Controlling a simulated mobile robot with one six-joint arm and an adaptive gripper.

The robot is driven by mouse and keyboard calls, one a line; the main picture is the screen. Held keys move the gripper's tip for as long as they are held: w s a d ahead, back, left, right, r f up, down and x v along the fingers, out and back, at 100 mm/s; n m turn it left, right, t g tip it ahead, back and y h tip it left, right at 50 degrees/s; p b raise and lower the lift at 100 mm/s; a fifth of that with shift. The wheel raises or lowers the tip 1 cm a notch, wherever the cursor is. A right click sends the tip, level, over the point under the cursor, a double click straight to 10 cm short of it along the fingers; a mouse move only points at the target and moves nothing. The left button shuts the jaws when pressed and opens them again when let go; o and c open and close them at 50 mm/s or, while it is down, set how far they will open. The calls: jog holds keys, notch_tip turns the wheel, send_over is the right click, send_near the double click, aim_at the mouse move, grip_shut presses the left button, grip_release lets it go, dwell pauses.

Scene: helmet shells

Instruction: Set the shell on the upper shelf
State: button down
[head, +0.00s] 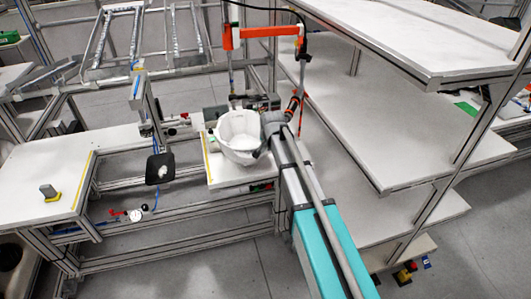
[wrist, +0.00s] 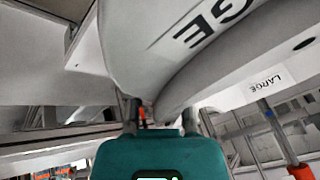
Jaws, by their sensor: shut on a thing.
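The white helmet shell (head: 239,132) is an open bowl shape at the end of my arm in the head view, over the small white work surface. It fills the top of the wrist view (wrist: 225,75), with large dark letters and a "LARGE" label. My gripper (wrist: 146,115) is shut on the shell's edge; its fingertips are mostly hidden. The upper shelf (head: 410,38) is the top white board of the rack at right in the head view, higher than and apart from the shell.
A lower white shelf (head: 365,115) lies under the upper one, with metal posts at the rack's edges. An orange-armed fixture (head: 268,32) stands behind the shell. A white table (head: 40,175) is at left. The upper shelf's visible top looks bare.

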jog(key=shift+f+b, duration=1.05)
jog(key=shift+f, duration=0.45)
jog(key=c, duration=0.5)
grip_release()
jog(key=shift+c, duration=0.2)
jog(key=shift+r, duration=0.2)
jog(key=p+v, duration=1)
jog(key=v, duration=0.2)
jog(key=shift+p, duration=0.35)
jog(key=shift+s, duration=0.1)
jog(key=shift+f, duration=0.1)
